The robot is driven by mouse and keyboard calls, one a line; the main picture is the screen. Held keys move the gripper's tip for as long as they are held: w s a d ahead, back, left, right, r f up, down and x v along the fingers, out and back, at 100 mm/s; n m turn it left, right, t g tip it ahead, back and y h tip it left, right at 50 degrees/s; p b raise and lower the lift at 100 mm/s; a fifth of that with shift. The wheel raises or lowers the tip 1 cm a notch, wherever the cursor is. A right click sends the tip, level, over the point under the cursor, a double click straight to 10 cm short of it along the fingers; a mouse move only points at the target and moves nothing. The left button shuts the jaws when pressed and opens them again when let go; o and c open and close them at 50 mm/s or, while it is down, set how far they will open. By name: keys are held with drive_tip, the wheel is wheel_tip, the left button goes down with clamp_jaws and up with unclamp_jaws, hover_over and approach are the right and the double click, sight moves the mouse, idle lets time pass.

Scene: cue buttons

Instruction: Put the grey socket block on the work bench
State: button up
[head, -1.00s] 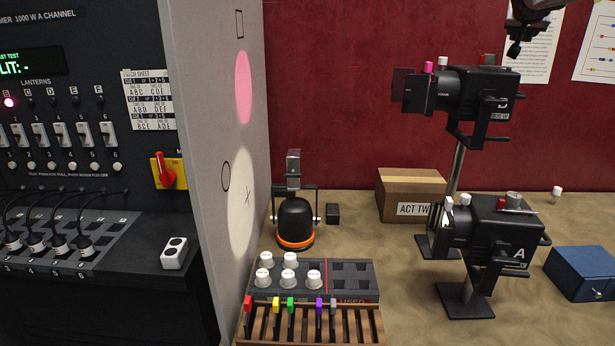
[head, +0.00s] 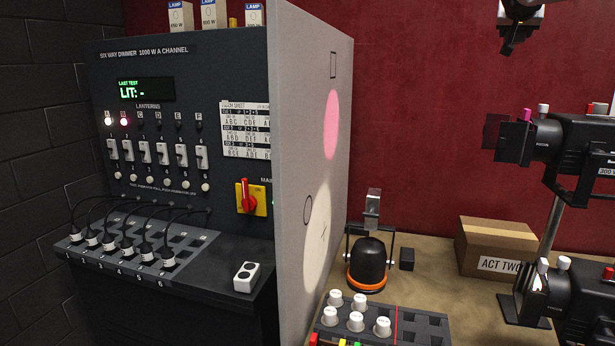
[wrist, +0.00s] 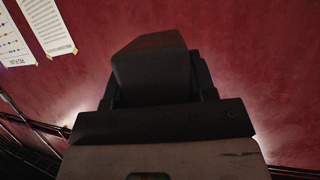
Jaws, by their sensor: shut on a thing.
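My gripper (head: 509,42) hangs high at the top right of the head view, in front of the red wall. In the wrist view a dark grey block (wrist: 152,66) fills the space between my fingers, and they are shut on it. No sockets show on its visible faces, so I cannot confirm that it is the socket block. The work bench (head: 432,282) is the brown surface at the right, well below my gripper. A separate whitish block with two dark holes (head: 246,277) lies on the dimmer's black ledge.
A grey partition (head: 310,110) divides the dimmer (head: 165,90) from the bench. On the bench stand a black lamp (head: 368,262), a small black box (head: 407,259), a carton (head: 500,246), lanterns (head: 568,295) and a rack of white knobs (head: 420,325). Bare bench shows between lamp and carton.

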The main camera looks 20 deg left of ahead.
drive_tip(key=s+a+r+n+y, duration=0.1)
drive_tip(key=a+r+n+y, duration=0.15)
drive_tip(key=a, duration=1.65)
drive_tip(key=s+a+r+n+y, duration=0.15)
drive_tip(key=a+r, duration=0.25)
drive_tip(key=a, duration=1.5)
drive_tip(key=s+a+n+y, duration=0.1)
drive_tip(key=s+a, duration=0.4)
drive_tip(key=a, duration=0.6)
drive_tip(key=s+a+n+y, duration=0.15)
drive_tip(key=s+a, duration=0.35)
drive_tip(key=a, duration=0.7)
drive_tip(key=s+a+n+y, duration=0.15)
drive_tip(key=s+a, duration=0.35)
drive_tip(key=a, duration=0.6)
drive_tip(key=s+a+f+m+h, duration=0.1)
drive_tip(key=s+f, duration=0.3)
drive_tip(key=f, duration=1)
drive_tip(key=s+a+f+m+h, duration=0.2)
drive_tip(key=s+a+f, duration=0.1)
drive_tip(key=f, duration=1.2)
drive_tip(key=s+a+f+m+h, duration=0.1)
drive_tip(key=s+f, duration=0.4)
drive_tip(key=f, duration=0.9)
drive_tip(key=shift+a+f+m+t, duration=0.2)
drive_tip(key=shift+a+m+t, duration=0.15)
drive_tip(key=shift+a, duration=0.5)
drive_tip(key=shift+f, duration=0.15)
wheel_tip(320, 180, down, 24)
drive_tip(key=shift+r, duration=0.25)
